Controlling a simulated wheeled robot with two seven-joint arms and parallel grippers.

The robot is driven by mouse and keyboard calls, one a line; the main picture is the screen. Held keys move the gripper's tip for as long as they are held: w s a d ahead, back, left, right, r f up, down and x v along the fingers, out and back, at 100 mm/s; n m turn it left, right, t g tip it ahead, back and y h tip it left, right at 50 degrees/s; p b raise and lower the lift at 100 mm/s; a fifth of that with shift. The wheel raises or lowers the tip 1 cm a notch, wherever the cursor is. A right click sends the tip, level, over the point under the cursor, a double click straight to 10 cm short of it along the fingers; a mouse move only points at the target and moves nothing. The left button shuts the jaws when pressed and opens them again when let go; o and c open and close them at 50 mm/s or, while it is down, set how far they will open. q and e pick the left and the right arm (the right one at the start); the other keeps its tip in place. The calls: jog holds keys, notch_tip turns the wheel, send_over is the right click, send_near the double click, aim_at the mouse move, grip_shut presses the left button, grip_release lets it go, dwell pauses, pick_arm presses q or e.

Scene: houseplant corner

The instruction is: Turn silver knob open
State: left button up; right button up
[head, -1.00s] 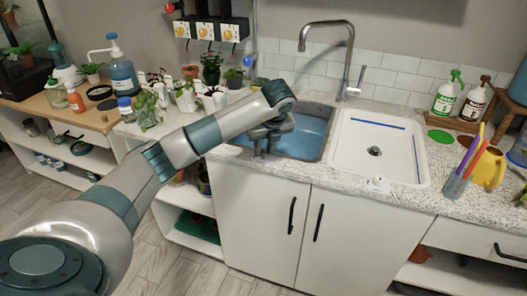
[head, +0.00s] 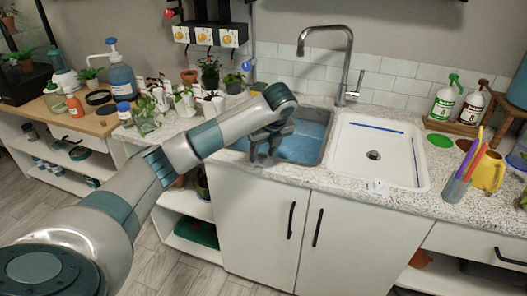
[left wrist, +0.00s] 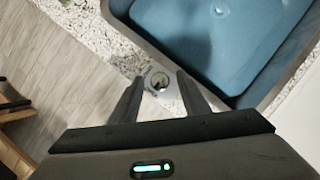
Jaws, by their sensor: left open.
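The silver knob (left wrist: 160,83) is a small round fitting on the speckled counter strip in front of the blue-tinted basin (left wrist: 212,40). In the left wrist view it lies between the two fingers of my left gripper (left wrist: 158,79), which is open, with a gap on each side. In the head view my left gripper (head: 264,155) points down at the front-left edge of the blue basin (head: 305,140) and hides the knob. A white fitting (head: 377,187) sits on the counter in front of the white basin (head: 345,165). My right gripper is not in view.
A tall faucet (head: 348,60) stands behind the basins. Potted plants (head: 209,70) crowd the counter at left.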

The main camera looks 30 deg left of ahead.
pick_arm(q)
jog(key=shift+d+r, duration=0.15)
jog(key=shift+r, duration=0.25)
jog(key=v, duration=0.4)
jog(key=shift+r, duration=0.35)
jog(key=p+v, duration=0.1)
jog(key=v, duration=1.1)
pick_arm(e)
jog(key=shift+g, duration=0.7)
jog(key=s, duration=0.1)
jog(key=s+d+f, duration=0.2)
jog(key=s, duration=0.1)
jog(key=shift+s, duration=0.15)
